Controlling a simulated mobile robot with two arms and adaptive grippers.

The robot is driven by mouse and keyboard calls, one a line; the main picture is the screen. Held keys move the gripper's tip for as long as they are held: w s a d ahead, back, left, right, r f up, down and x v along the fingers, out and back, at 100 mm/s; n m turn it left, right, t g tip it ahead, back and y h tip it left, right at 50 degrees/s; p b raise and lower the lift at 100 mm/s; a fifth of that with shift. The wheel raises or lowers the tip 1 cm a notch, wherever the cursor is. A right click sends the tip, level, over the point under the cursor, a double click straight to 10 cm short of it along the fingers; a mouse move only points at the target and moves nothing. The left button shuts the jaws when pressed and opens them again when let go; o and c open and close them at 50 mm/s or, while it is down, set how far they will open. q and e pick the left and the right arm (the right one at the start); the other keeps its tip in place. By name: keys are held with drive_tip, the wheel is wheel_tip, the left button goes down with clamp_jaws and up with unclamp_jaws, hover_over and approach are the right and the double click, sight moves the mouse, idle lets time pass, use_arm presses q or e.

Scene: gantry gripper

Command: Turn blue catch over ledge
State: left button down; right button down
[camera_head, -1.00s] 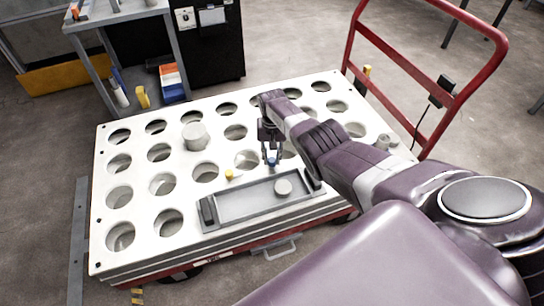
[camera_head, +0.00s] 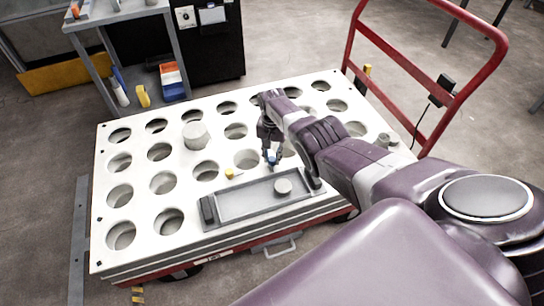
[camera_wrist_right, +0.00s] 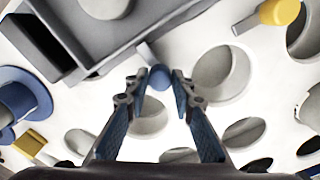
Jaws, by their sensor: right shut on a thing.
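The blue catch (camera_wrist_right: 159,77) is a small round blue knob beside the grey tray's wall. In the right wrist view it sits between the fingertips of my right gripper (camera_wrist_right: 157,82), which is shut on it. In the head view the right gripper (camera_head: 271,158) points down at the tray's far edge, and the blue catch (camera_head: 272,161) shows only as a small spot between the fingers. The ledge cannot be told apart from the tray's edge. A yellow catch (camera_head: 230,174) stands left of it along the same edge. My left gripper is not in view.
The grey tray (camera_head: 225,210) holds a round grey disc (camera_head: 283,187) and lies on a white board (camera_head: 107,210) full of round holes. A grey cylinder (camera_head: 195,136) stands on the board. A red cart handle (camera_head: 353,30) rises at the back right.

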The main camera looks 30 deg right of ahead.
sight(272, 159)
drive_tip(key=c, duration=1.7)
unclamp_jaws()
drive_tip(key=shift+o, duration=0.2)
drive_tip(key=shift+r, duration=0.2)
drive_tip(key=shift+w+r, duration=0.1)
drive_tip(key=shift+r, duration=0.1)
wheel_tip(272, 159, up, 11)
drive_tip(key=shift+r, duration=0.15)
